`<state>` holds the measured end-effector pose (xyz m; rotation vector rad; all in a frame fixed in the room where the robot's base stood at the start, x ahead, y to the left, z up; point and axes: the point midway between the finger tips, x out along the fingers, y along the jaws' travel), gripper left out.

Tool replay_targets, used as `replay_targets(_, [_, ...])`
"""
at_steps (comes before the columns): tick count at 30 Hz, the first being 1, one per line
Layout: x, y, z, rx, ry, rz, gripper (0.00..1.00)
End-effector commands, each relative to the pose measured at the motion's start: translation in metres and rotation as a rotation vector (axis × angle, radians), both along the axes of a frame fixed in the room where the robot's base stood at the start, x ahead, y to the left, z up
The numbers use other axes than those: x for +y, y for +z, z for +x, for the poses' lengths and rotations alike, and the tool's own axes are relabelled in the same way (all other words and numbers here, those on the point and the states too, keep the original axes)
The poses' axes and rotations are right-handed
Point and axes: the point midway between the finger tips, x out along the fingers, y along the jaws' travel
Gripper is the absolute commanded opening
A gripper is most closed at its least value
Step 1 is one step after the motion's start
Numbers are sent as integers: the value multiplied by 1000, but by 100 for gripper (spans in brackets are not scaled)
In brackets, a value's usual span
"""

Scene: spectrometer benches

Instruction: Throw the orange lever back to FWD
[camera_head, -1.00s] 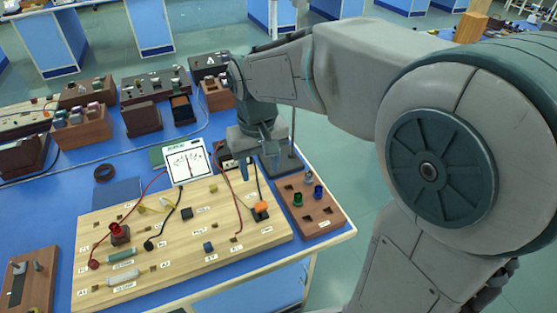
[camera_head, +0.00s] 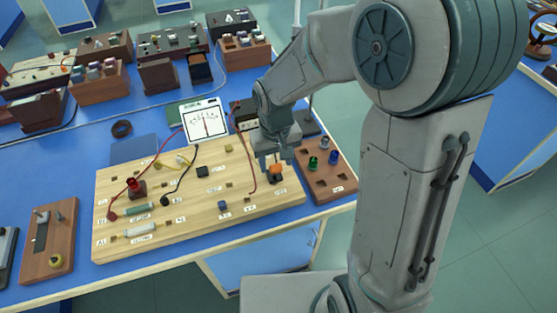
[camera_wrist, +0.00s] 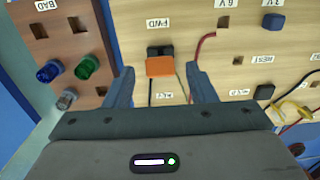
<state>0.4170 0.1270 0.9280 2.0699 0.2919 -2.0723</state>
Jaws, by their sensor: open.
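The orange lever (camera_wrist: 160,67) sits on a black switch base (camera_wrist: 160,50) on the wooden board. In the wrist view it lies between my two open fingers, with a gap on each side. The FWD label (camera_wrist: 158,23) is on the far side of the switch in that view; a second label (camera_wrist: 163,96) on the near side is partly readable only. In the head view the orange lever (camera_head: 276,169) shows just below my gripper (camera_head: 273,164). My gripper (camera_wrist: 160,85) is open and empty. Whether the fingers touch the lever cannot be told.
A brown block labelled BAD (camera_wrist: 68,45) with blue and green knobs stands beside the board. A red wire (camera_wrist: 197,50) runs close to one finger. A meter (camera_head: 206,121) stands behind the board (camera_head: 120,247); the table's front edge is near.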

Motion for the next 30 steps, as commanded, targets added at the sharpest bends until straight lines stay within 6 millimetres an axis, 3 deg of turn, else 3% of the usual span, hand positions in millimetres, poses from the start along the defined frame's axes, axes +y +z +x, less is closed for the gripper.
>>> replay_targets(11, [0,-7,0,-1,1,0,51])
replay_targets(16, [0,-6,0,-1,0,0,6])
replay_targets(30, [-3,-11,-6,-81,0,22,6])
